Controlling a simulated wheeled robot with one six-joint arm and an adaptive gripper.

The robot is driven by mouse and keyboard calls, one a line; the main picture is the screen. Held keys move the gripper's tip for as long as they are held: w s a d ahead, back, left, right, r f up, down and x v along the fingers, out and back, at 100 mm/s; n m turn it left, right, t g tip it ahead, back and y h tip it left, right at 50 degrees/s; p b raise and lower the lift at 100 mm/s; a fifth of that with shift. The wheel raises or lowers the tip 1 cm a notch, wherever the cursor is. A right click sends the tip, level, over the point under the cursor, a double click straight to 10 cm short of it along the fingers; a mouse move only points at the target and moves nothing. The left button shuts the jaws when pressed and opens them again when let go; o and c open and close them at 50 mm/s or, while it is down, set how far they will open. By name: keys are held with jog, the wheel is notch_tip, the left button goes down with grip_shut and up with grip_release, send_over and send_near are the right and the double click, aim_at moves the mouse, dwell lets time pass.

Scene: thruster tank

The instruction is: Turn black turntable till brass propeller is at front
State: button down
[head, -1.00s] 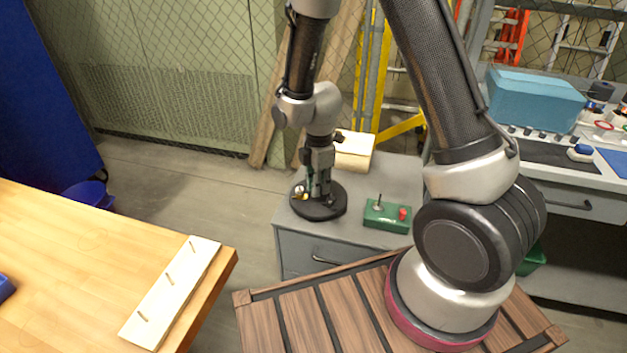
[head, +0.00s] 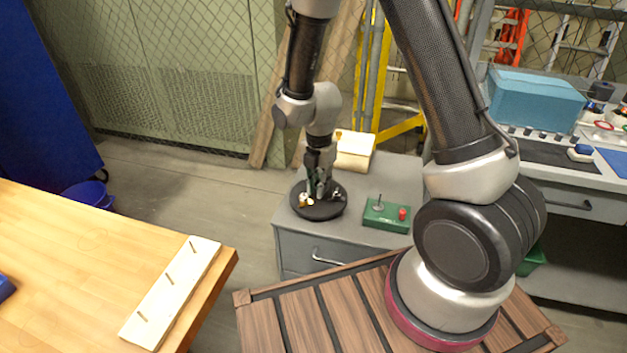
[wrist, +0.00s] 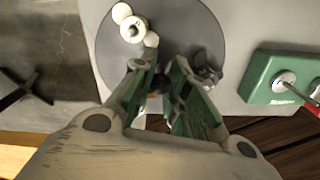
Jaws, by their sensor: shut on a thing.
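The black turntable (head: 322,212) is a round disc on the grey cabinet; it also shows in the wrist view (wrist: 190,28). A pale propeller with a brass-toned middle (head: 305,200) sits at its front left in the head view, and near the top left in the wrist view (wrist: 134,28). A dark grey propeller (wrist: 207,70) sits on the right side. My gripper (head: 319,192) points down over the disc, its green-lined fingers (wrist: 163,84) shut on a small part there, mostly hidden between them. I cannot tell that part's exact shape.
A green control box (head: 386,215) with a lever and red button stands right of the turntable. A beige box (head: 354,150) stands behind. A wooden table (head: 60,270) with a pegged board (head: 172,292) is at the left.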

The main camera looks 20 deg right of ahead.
jog(key=c, duration=1.4)
grip_release()
jog(key=shift+r, duration=4.5)
